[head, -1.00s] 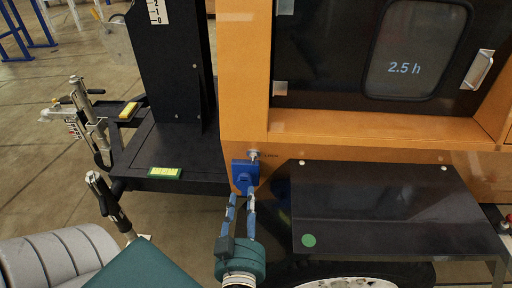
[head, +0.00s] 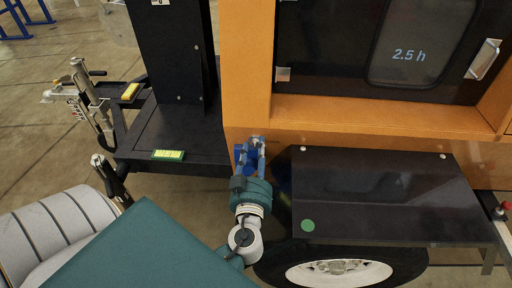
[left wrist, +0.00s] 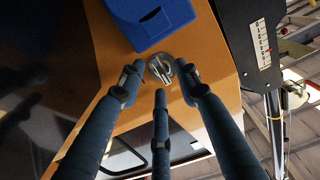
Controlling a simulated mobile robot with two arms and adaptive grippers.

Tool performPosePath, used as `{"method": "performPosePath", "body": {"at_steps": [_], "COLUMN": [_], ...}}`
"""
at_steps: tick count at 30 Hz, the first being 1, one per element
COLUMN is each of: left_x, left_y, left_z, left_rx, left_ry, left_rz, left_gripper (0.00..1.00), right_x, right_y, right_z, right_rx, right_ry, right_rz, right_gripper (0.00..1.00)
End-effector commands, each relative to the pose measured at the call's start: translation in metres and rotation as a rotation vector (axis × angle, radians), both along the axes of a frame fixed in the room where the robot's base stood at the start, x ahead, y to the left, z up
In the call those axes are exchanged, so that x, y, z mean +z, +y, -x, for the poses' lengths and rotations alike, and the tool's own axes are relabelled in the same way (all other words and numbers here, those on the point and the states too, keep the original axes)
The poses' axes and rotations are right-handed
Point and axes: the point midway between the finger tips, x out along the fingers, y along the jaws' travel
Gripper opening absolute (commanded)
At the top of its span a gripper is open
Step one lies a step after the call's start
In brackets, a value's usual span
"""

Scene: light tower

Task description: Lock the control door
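A small round silver lock (left wrist: 161,68) with a raised key-like piece sits on the orange panel (left wrist: 110,45), next to a blue box (left wrist: 150,22) in the left wrist view. My left gripper (left wrist: 160,80) has its three blue fingers spread around the lock, with no clear grip on it. In the head view my left gripper (head: 257,141) is at the orange lower corner and hides most of the blue box and the lock. The black door (head: 340,50) with a "2.5 h" window and a silver handle (head: 487,58) is above right. My right gripper is out of view.
A black fender (head: 380,195) with a green dot juts out right of my left gripper, over a wheel (head: 340,273). A black platform (head: 180,140) with a yellow-and-green label and a post stands to the left. Open floor (head: 40,110) lies farther left.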

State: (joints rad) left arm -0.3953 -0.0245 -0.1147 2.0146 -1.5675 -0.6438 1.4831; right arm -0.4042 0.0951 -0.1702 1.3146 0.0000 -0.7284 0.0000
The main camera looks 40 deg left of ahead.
Motion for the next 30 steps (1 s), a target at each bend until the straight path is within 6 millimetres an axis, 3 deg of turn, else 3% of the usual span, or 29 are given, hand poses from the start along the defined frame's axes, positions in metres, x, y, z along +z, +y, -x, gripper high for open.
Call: {"method": "performPosePath", "body": {"at_steps": [10, 15, 27, 30], "left_x": [0.000, 0.000, -0.001, -0.002], "left_y": [0.002, 0.002, 0.002, 0.001], "left_z": [-0.002, -0.002, -0.003, -0.003], "left_rx": [0.001, 0.000, 0.004, 0.011], "left_ry": [0.001, 0.001, 0.007, 0.022], "left_rz": [0.001, 0.001, -0.012, -0.036], "left_gripper": [0.31, 0.00, 0.00, 0.00], "right_x": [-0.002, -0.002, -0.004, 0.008], "right_y": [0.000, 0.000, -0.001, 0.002], "right_z": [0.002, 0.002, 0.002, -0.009], "right_rx": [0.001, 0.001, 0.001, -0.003], "right_ry": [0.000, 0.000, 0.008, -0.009], "right_rz": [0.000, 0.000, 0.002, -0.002], "right_gripper": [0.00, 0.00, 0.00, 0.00]}}
